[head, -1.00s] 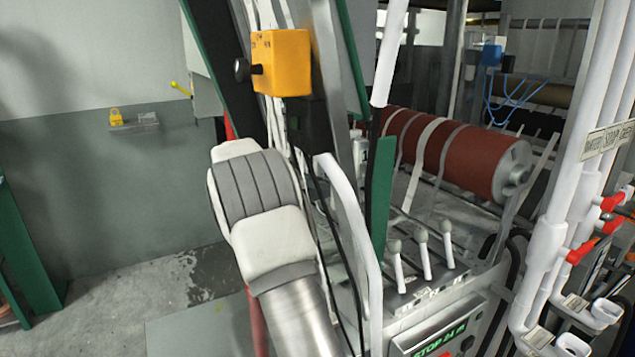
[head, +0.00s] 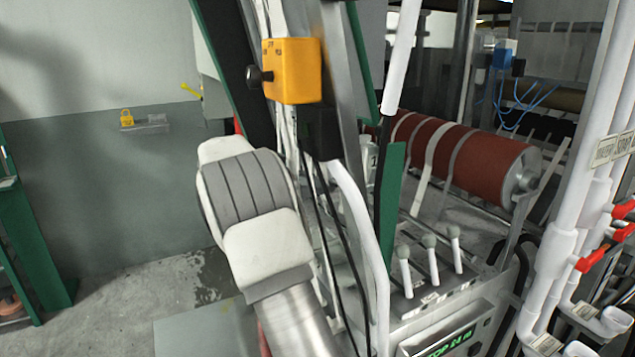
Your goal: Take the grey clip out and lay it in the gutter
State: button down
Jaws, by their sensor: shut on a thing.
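I see neither the grey clip nor the gutter clearly enough in the head view to name them. My gripper is not in view. Only a white and grey part of my arm shows, left of the machine's frame, and it hides part of the floor and machine behind it.
A machine with a red roller (head: 480,163) and several levers stands to the right, with white pipes (head: 568,205) beside it. A yellow box (head: 291,71) is fixed to the upright frame above my arm. Bare floor (head: 120,310) lies to the left.

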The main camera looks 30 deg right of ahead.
jog(key=a+f+b, duration=0.3)
jog(key=a+b, duration=0.1)
jog(key=a, duration=0.1)
jog(key=shift+w+f, duration=0.15)
jog(key=shift+f, duration=0.1)
jog(key=shift+a, duration=0.15)
dwell(0.5)
